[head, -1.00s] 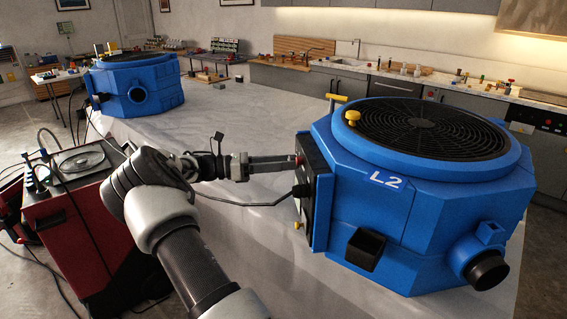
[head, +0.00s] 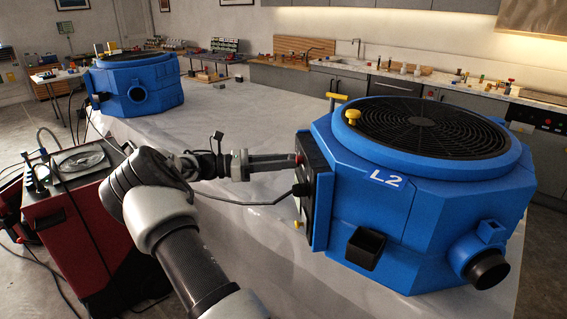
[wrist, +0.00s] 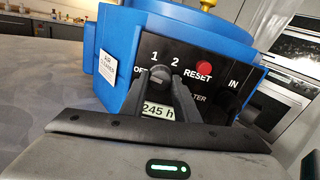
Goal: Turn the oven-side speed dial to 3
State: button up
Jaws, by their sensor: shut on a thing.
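The blue air cleaner marked L2 (head: 365,225) stands on the covered table, nearest the oven side. Its black control panel (wrist: 222,62) faces my gripper and shows OFF, 1, 2, RESET and IN. The dark speed dial (wrist: 160,73) sits below the 1 and 2 marks. My gripper (wrist: 161,80) is shut on the dial, one finger on each side. In the head view my gripper (head: 297,161) reaches the panel from the left. The fingers cover the dial's lower part; no 3 mark is visible, and I cannot read its pointer.
A red RESET button (wrist: 204,68) is close right of the dial, and a 245 h display (wrist: 158,110) is below it. A black cable (head: 250,203) runs to the panel under my gripper. Another blue unit (head: 135,85) stands at the far left. The oven (wrist: 287,95) is behind.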

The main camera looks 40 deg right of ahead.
jog(key=shift+w+r+m+b, duration=0.1)
jog(key=shift+m+b, duration=5.15)
jog(key=shift+m, duration=3.35)
jog(key=shift+r+m+b, duration=0.1)
jog(key=shift+m+b, duration=5.1)
jog(key=shift+m, duration=3.4)
jog(key=o, duration=1)
jog(key=shift+o, duration=0.2)
